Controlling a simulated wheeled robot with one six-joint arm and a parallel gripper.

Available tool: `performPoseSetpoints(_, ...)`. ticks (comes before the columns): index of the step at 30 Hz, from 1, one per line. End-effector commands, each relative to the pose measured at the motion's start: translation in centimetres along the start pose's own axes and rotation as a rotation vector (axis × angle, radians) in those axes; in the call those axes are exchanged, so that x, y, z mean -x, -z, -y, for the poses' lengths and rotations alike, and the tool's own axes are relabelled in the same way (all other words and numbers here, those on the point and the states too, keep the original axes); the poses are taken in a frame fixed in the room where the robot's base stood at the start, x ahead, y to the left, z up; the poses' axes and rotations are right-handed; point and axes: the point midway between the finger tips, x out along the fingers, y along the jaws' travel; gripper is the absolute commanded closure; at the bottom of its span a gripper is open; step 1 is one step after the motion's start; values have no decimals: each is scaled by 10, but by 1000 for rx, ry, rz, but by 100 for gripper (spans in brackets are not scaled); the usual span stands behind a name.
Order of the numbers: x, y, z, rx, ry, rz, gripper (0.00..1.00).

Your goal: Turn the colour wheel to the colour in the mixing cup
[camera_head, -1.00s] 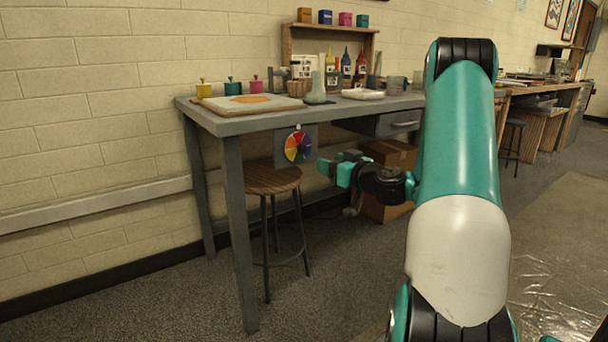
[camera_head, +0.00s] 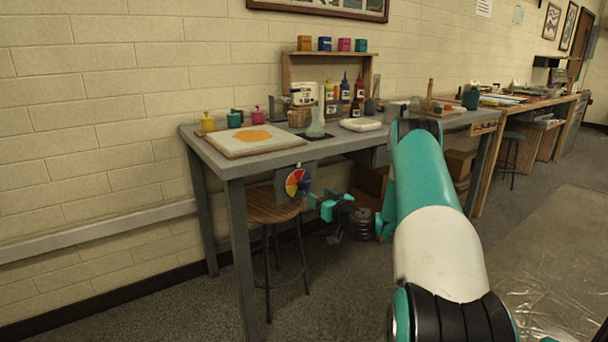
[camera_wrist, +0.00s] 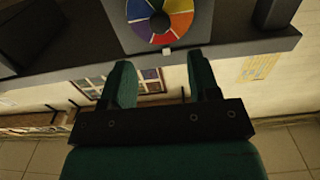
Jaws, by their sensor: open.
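The colour wheel (camera_head: 296,182), a disc of coloured sectors, is mounted on a grey plate below the workbench's front edge. In the wrist view the wheel (camera_wrist: 158,18) is at the top, cut off by the frame; blue, green, yellow, orange and red sectors show. My gripper (camera_head: 316,203) is just right of the wheel and slightly lower. In the wrist view my gripper (camera_wrist: 161,75) is open and empty, apart from the wheel. I cannot tell which vessel is the mixing cup.
Floor at right is open.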

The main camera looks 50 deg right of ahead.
Motion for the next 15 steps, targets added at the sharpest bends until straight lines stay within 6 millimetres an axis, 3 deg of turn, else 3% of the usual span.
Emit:
performPoseSetpoints(1, -4, 7, 2, -2, 2, 2, 44)
performPoseSetpoints(9, -61, 1, 2, 4, 3, -3, 44)
performPoseSetpoints(15, -84, 0, 1, 0, 1, -1, 44)
